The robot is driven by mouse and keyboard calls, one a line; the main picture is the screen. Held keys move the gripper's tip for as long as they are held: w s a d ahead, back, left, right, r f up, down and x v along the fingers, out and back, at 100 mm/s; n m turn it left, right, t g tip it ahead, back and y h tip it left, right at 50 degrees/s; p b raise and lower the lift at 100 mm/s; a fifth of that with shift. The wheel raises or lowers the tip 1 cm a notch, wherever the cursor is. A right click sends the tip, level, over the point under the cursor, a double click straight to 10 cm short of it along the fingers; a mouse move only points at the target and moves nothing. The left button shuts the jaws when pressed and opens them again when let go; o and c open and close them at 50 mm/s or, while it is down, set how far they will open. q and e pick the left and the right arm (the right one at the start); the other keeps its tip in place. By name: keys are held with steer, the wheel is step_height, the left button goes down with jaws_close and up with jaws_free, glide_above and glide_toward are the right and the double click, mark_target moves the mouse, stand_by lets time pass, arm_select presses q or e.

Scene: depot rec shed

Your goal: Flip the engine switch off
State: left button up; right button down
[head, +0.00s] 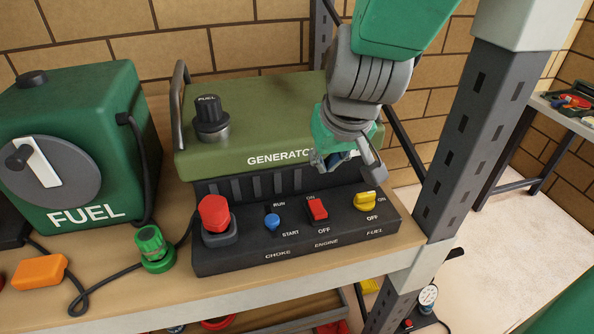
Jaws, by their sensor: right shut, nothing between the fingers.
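The engine switch (317,209) is a small red rocker in the middle of the black control panel (224,260). ON is printed above it and OFF below it; which way it is tipped is hard to tell. The panel is on the front of the green generator (245,124), on a wooden shelf. My right gripper (343,163) is shut and empty. It appears above and slightly right of the switch, apart from it, and hides the end of the GENERATOR label. My left gripper is out of view.
A blue choke knob (271,220) and a yellow fuel knob (366,201) flank the switch. A red knob (214,213) stands at the panel's left. A green fuel tank (100,100) is farther left. A grey post (470,130) stands close on the right.

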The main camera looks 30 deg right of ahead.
steer(key=shift+a, duration=0.3)
